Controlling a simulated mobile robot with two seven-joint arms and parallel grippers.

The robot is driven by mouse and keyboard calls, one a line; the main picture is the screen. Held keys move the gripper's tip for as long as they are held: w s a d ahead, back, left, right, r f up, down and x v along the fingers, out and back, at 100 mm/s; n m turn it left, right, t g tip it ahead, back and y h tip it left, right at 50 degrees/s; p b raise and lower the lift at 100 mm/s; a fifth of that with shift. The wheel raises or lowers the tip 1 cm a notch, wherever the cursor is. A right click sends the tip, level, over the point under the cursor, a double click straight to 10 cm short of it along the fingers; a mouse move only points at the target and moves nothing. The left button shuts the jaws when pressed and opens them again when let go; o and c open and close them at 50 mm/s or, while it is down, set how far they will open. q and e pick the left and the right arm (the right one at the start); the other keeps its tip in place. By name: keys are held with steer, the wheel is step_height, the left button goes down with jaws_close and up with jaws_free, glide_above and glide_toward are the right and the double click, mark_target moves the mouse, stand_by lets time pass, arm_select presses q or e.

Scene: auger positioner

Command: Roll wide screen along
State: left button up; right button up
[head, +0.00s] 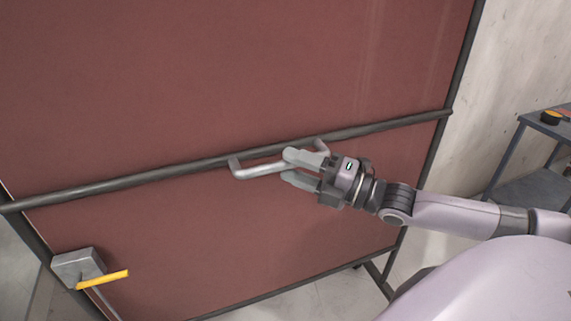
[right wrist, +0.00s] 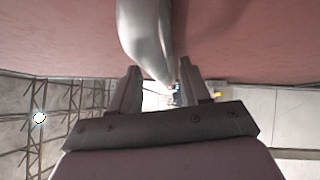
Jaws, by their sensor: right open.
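The wide screen (head: 200,90) is a large dark red panel in a dark metal frame, filling most of the head view. A grey bar (head: 130,181) crosses it, and a pale bent handle (head: 258,171) is fixed to that bar. My right gripper (head: 288,168) is open at the right part of the handle, its fingers on either side of it or very close. In the right wrist view the handle (right wrist: 146,40) comes down from the top toward the gap between the fingers (right wrist: 158,80). Contact cannot be told. My left gripper is out of view.
A grey box with a yellow lever (head: 103,280) sits at the screen's lower left. A grey-blue table (head: 520,122) with small items stands at the right by a pale wall. Concrete floor (head: 340,295) shows under the screen.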

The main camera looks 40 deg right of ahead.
steer(key=shift+x, duration=1.2)
jaws_close()
